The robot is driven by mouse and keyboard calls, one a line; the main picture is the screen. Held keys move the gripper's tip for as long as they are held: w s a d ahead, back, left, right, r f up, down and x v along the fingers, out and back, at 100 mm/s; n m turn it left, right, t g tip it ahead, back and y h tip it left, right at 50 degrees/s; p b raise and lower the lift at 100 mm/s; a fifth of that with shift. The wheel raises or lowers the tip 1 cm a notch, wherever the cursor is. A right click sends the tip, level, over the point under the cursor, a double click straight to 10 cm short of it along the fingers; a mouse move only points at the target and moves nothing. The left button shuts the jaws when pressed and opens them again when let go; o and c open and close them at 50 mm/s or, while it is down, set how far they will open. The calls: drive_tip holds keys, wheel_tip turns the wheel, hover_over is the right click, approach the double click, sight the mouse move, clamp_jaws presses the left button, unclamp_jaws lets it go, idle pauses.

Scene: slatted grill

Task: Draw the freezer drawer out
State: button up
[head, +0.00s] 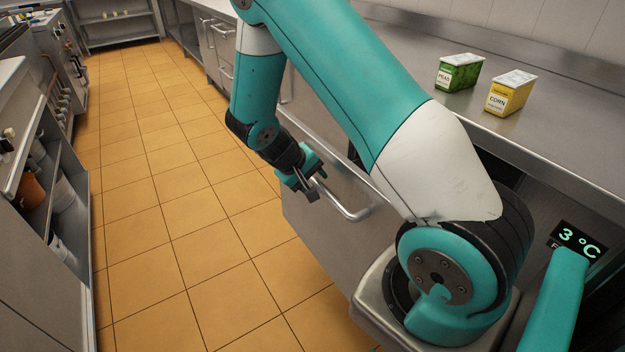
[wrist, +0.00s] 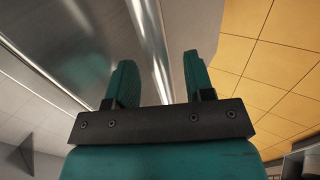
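The freezer drawer's steel front (head: 335,238) faces the tiled aisle under the counter, with a bar handle (head: 352,212) across it. A dark gap shows behind the front's upper edge, so the drawer seems to stand partly out; my arm hides much of it. My gripper (head: 308,186) is at the left end of the handle. In the wrist view, my gripper's two teal fingers (wrist: 160,80) are apart, and the shiny handle bar (wrist: 150,45) runs between them with visible space at the sides. Contact with the bar cannot be made out.
A green peas box (head: 459,74) and a yellow corn box (head: 509,94) stand on the steel counter (head: 560,120). A display reading 3 °C (head: 578,240) is at the right. The orange tiled floor (head: 185,220) is clear; a shelf unit (head: 40,220) lines the left side.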

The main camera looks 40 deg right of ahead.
drive_tip(key=p+v, duration=0.1)
drive_tip(key=v, duration=1.6)
drive_tip(key=shift+a+r, duration=0.1)
drive_tip(key=shift+r, duration=0.05)
drive_tip(key=s+a+r+n+y+p, duration=0.3)
drive_tip(key=s+a+r+n+y, duration=0.1)
drive_tip(key=s+a+r, duration=0.4)
drive_tip(key=s+a+r+n+t+y+p, duration=0.1)
drive_tip(key=s+a+r+n+y+p, duration=0.3)
drive_tip(key=s+a+r, duration=0.5)
drive_tip(key=s+a+n+y, duration=0.1)
drive_tip(key=s+a+y, duration=0.1)
drive_tip(key=s, duration=0.2)
drive_tip(key=shift+s+y, duration=0.3)
drive_tip(key=shift+y, duration=0.1)
drive_tip(key=shift+r, duration=0.1)
